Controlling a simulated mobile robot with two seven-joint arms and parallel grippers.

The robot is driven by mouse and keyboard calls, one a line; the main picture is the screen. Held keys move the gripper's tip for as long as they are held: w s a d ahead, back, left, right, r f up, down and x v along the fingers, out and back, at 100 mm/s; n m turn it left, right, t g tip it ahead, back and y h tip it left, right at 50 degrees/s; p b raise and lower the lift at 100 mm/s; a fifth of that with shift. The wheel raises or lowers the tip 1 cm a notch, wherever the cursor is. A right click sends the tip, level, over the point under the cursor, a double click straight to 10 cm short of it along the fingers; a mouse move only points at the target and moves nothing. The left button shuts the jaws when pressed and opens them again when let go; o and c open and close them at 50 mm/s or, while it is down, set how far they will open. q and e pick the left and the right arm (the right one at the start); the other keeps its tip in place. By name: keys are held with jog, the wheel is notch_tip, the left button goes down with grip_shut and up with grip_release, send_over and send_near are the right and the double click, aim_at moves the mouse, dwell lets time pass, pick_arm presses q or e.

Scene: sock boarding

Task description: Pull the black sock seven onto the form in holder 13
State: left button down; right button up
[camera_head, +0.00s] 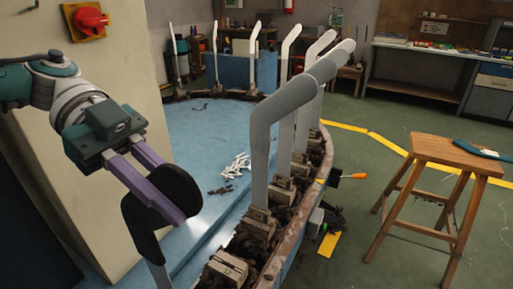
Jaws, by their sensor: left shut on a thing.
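The black sock (144,222) is in the left foreground of the head view, bent like a foot and leg. A pale grey form (159,276) comes out below its lower edge, so the sock appears to be around that form's upper part. My left gripper (178,203) has its purple fingers shut on the sock at its upper right end, one finger on each side. The holder under this form is out of the picture, and I can read no holder number. My right gripper is not in view.
A grey form (262,145) stands close to the right in its holder (258,224). More forms follow along the rusty curved rim. White and dark small pieces lie on the blue surface (195,135). A wooden stool (453,150) stands right. A beige column (60,120) is behind my left arm.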

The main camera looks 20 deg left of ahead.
pick_arm(q)
jog(key=shift+f, duration=0.3)
jog(key=c, duration=0.7)
grip_release()
jog(key=shift+r, duration=0.1)
jog(key=shift+c, duration=0.2)
jog(key=b+v, duration=0.3)
jog(key=v, duration=0.6)
jog(key=shift+w+a+b, duration=0.1)
jog(key=shift+b, duration=0.2)
jog(key=shift+a+r, duration=0.2)
jog(key=shift+a, duration=0.15)
jog(key=shift+r, duration=0.1)
